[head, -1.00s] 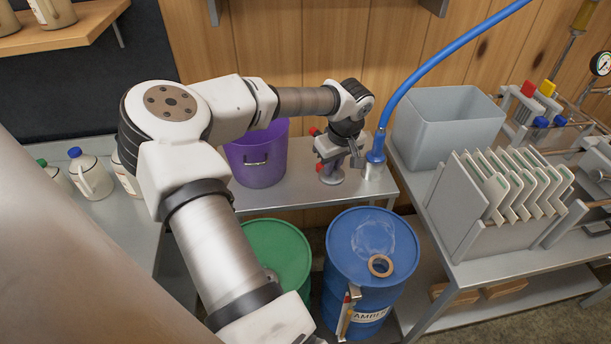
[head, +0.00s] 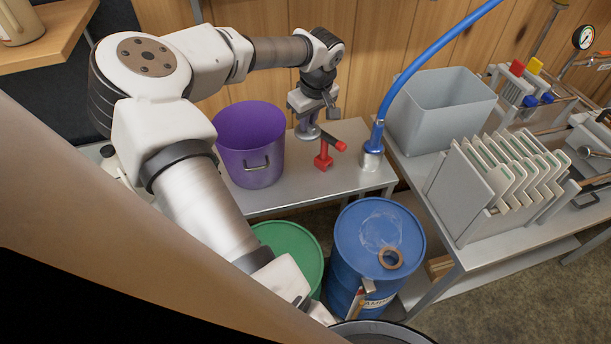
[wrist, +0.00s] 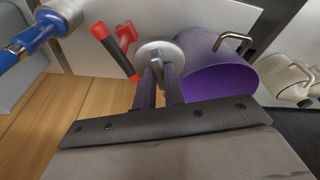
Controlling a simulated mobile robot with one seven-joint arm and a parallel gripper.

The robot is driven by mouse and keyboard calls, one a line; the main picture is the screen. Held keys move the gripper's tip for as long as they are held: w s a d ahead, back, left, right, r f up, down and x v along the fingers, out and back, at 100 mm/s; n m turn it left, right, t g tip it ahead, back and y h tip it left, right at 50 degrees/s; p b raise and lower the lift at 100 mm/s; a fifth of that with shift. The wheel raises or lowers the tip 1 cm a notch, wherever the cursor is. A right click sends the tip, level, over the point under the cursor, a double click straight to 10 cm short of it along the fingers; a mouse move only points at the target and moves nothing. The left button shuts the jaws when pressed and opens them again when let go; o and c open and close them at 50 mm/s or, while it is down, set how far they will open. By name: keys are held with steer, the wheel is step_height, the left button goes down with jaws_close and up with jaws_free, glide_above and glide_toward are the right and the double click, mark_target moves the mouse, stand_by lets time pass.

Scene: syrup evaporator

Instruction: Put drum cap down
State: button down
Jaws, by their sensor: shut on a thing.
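The drum cap (head: 307,131) is a round grey metal disc low over the back of the steel side table (head: 345,185). My gripper (head: 311,115) points down at it and is shut on its middle part. The wrist view shows the cap (wrist: 160,50) flat beyond my two dark fingers (wrist: 159,85). The cap appears at the tabletop, but I cannot tell whether it touches.
The blue hose (head: 388,105) ends in a metal fitting (head: 371,160) at the table's right. A green drum (head: 300,245) stands beside the blue one. A grey tub (head: 440,115) and filter plates (head: 510,175) are on the right bench. The table front is clear.

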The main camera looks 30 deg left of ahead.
steer(key=shift+s+d+f+b+x, duration=0.2)
steer(key=shift+d+b+x, duration=0.4)
steer(key=shift+b+x, duration=1.8)
steer(key=shift+s+d+f+b+x, duration=0.2)
steer(key=shift+d+b+x, duration=0.45)
steer(key=shift+x, duration=3.4)
steer(key=shift+s+d+b+x, duration=0.25)
steer(key=shift+d+b+x, duration=0.35)
steer(key=shift+b+x, duration=1.75)
steer(key=shift+p+x, duration=0.9)
steer(key=shift+x, duration=0.05)
steer(key=shift+f, duration=0.15)
steer(key=c, duration=1.5)
jaws_free()
steer(key=b+v, duration=0.1)
steer(key=v, duration=1.1)
steer(key=shift+r+b, duration=0.2)
steer(key=shift+b, duration=0.2)
